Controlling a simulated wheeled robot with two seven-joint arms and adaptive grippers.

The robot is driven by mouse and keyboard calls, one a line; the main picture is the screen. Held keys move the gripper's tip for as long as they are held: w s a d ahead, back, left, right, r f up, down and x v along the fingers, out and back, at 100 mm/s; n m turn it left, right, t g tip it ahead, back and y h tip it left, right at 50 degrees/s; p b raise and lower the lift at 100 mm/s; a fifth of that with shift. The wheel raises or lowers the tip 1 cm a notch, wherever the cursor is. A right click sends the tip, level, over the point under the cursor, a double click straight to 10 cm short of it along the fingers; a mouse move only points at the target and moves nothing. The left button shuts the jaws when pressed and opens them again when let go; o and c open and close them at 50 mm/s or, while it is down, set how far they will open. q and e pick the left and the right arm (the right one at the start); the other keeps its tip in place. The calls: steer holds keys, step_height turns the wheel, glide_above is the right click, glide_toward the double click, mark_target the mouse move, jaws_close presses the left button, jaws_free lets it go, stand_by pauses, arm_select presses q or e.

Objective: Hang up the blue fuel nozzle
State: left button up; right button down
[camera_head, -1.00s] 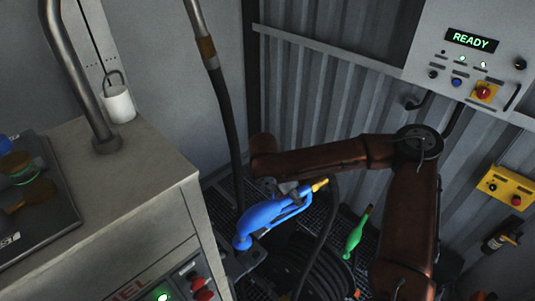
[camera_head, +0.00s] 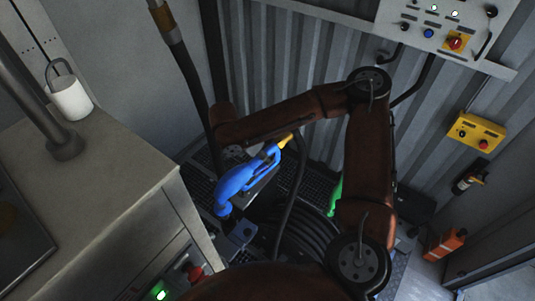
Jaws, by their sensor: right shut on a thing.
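The blue fuel nozzle (camera_head: 236,184) is in the middle of the head view, tilted, with its yellow tip up to the right and its thick end down to the left. The thick end is close to a grey box-like part (camera_head: 238,238); I cannot tell whether they touch. My right gripper (camera_head: 256,166) is shut on the nozzle, its fingers mostly hidden behind the nozzle and wrist. A green nozzle (camera_head: 335,194) is to the right, partly covered by my right arm. My left gripper is not in view.
A coiled black hose (camera_head: 303,245) lies on the grating below. A grey cabinet (camera_head: 120,195) with a white padlock-like item (camera_head: 70,97) stands at left. A control panel (camera_head: 440,25), yellow box (camera_head: 476,133) and orange item (camera_head: 445,243) are at right. A dark hose hangs by the corner.

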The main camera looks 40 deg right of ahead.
steer(key=shift+s+d+f, duration=0.1)
steer(key=shift+s+f, duration=0.3)
steer(key=shift+f, duration=0.15)
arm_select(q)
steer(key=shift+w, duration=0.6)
arm_select(e)
steer(key=shift+s+f, duration=0.2)
steer(key=shift+f, duration=0.2)
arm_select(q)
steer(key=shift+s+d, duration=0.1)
arm_select(e)
steer(key=shift+s, duration=0.1)
steer(key=shift+w+f, duration=0.3)
